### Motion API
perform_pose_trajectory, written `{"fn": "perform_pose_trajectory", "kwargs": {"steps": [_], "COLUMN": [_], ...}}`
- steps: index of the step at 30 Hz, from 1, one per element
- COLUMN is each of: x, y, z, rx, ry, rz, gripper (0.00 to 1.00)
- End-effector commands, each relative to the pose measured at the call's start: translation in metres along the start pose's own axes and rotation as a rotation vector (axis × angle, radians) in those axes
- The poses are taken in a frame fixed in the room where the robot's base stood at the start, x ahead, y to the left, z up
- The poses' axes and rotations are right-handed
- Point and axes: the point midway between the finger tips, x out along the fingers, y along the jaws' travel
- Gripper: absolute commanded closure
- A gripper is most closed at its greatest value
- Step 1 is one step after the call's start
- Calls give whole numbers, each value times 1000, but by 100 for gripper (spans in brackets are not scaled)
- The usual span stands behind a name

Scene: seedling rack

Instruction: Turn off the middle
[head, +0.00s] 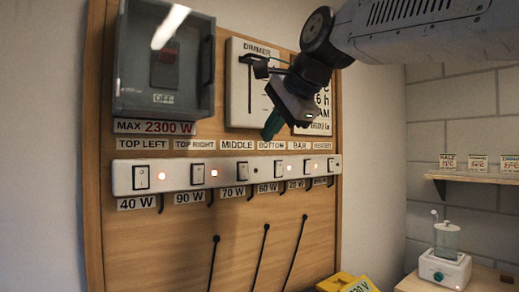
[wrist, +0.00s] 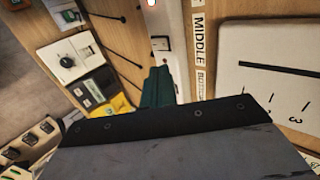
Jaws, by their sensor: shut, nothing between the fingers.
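The white switch strip (head: 225,178) runs across the wooden board under a row of name labels. The MIDDLE label (head: 237,145) is above the middle switch (head: 242,170), and the small lamp beside that switch looks dark. The MIDDLE label also shows in the wrist view (wrist: 199,38), beside part of the strip. My gripper (head: 270,128) is shut and empty, its green fingers in front of the board just above the BOTTOM label (head: 271,145), up and right of the middle switch. In the wrist view the green fingertips (wrist: 158,82) point toward the strip and cover part of it.
Red lamps glow beside the top left switch (head: 141,177) and top right switch (head: 197,172). Cables hang below. A yellow object (head: 340,283) is at the bottom; a shelf (head: 480,178) is right.

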Motion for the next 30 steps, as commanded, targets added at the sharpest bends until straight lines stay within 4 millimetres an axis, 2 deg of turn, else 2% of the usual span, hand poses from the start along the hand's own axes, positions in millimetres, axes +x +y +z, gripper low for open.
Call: {"fn": "perform_pose_trajectory", "kwargs": {"steps": [3, 9, 26, 30], "x": [-20, -37, -38, -38], "y": [-4, -8, -8, -7], "z": [-1, 0, 0, 0], "rx": [1, 1, -3, -77], "ry": [1, 0, 0, 0], "rz": [0, 1, 1, 5], "gripper": [100, 100, 100, 100]}}
